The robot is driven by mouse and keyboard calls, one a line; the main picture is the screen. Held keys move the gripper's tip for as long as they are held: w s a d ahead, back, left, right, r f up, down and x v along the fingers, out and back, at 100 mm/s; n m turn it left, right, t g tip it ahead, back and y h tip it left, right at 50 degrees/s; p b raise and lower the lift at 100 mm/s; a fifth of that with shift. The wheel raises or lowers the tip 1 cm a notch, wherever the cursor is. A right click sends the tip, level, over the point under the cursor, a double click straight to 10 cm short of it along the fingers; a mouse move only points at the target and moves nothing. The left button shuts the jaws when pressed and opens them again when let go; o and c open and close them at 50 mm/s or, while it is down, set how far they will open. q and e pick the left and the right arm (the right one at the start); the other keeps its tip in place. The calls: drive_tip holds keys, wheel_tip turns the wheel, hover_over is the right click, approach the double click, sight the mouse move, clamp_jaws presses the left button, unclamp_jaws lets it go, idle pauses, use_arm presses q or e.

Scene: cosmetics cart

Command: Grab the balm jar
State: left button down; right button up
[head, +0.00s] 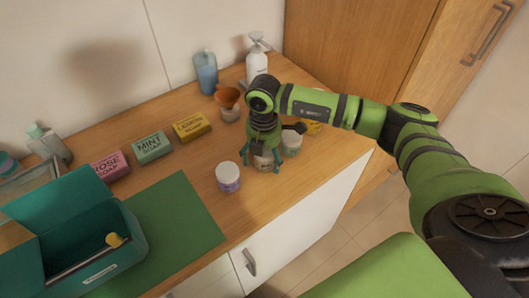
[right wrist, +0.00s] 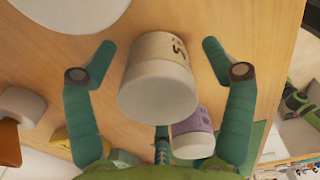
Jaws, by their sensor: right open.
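A white jar with a cream label and dark letters (right wrist: 160,80) stands between the open fingers of my right gripper (right wrist: 159,50) in the right wrist view; it appears to be the balm jar, though its label is only partly readable. In the head view this jar (head: 264,161) stands near the counter's front edge, partly hidden by my right gripper (head: 264,168), which reaches down around it. The fingers sit on both sides with visible gaps in the wrist view. My left gripper is not in view.
A purple-labelled jar (head: 228,177) stands close on the left, and a green-labelled jar (head: 292,143) close on the right. Soap boxes (head: 152,147), a blue bottle (head: 206,72) and a white pump bottle (head: 256,65) stand behind. A green mat (head: 185,225) and teal box (head: 110,260) lie left.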

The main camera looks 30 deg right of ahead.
drive_tip(key=c, duration=1.3)
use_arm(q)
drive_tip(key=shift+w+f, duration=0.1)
use_arm(e)
drive_tip(key=shift+r, duration=0.15)
